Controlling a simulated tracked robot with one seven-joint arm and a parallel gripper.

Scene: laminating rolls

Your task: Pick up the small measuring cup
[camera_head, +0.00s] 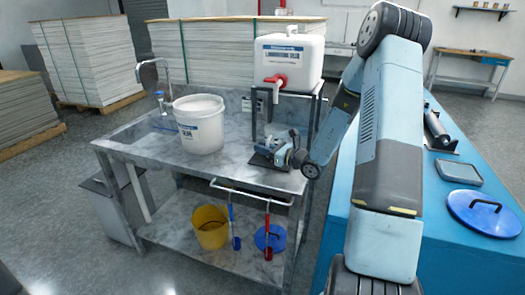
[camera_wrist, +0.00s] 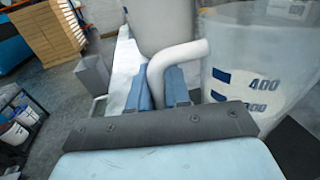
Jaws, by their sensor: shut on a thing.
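The measuring cup (camera_wrist: 262,62) is pale and translucent with blue marks and numbers, among them 400. It fills the right of the wrist view, and its white curved handle (camera_wrist: 185,52) reaches left between my fingers. My gripper (camera_wrist: 161,88) is shut on this handle, with one blue finger on each side. In the head view my gripper (camera_head: 293,156) is low over the right end of the marble-look worktop, in front of the jug stand. The cup is hard to make out there, and I cannot tell whether it touches the surface.
A white bucket (camera_head: 199,125) stands left of my gripper on the worktop (camera_head: 235,170). A white jug (camera_head: 289,62) with a red tap is on a dark stand behind. Below are a yellow bucket (camera_head: 210,228) and blue lid (camera_head: 270,238). A blue table (camera_head: 450,250) is right.

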